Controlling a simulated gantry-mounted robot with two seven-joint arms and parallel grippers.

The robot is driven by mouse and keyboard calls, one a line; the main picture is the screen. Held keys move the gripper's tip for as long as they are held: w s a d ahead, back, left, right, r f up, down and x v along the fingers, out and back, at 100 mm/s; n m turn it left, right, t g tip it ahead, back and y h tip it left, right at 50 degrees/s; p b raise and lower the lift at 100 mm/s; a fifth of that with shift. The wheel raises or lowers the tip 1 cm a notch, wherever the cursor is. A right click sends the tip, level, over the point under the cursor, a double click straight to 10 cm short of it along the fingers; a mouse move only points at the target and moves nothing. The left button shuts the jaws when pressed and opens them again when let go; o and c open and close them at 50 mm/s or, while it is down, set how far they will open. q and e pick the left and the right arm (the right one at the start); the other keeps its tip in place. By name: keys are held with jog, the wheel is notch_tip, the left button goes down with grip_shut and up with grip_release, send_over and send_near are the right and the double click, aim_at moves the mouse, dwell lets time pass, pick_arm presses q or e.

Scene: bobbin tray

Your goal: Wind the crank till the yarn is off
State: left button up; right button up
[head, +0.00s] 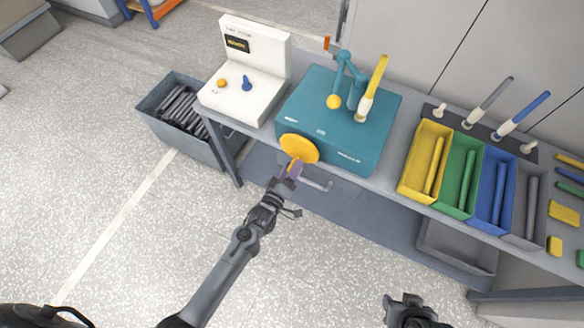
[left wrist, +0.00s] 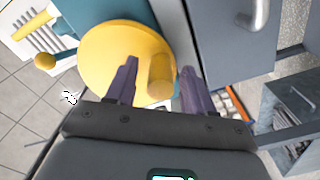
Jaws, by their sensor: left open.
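The teal winding machine (head: 335,120) stands on the bench. Its crank is a yellow disc (head: 299,149) on the front face, with a yellow knob (left wrist: 160,75) sticking out. A bobbin with yellow yarn (head: 374,82) stands tilted on top of the machine. My left gripper (head: 290,170) is at the crank; in the left wrist view its fingers (left wrist: 157,85) are open, one on each side of the knob, with a gap visible. Whether a finger touches the knob I cannot tell. My right gripper (head: 408,303) is low in the head view, away from the bench.
A white panel box (head: 262,50) with a blue lever (head: 247,83) stands left of the machine. Yellow (head: 408,185), green, blue and grey trays with bobbins are to the right. A grey bin (head: 165,128) of dark rods stands on the floor. A handle (head: 318,185) juts below the bench edge.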

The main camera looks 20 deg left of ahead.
pick_arm(q)
jog(key=shift+w, duration=0.1)
grip_shut()
dwell(0.3)
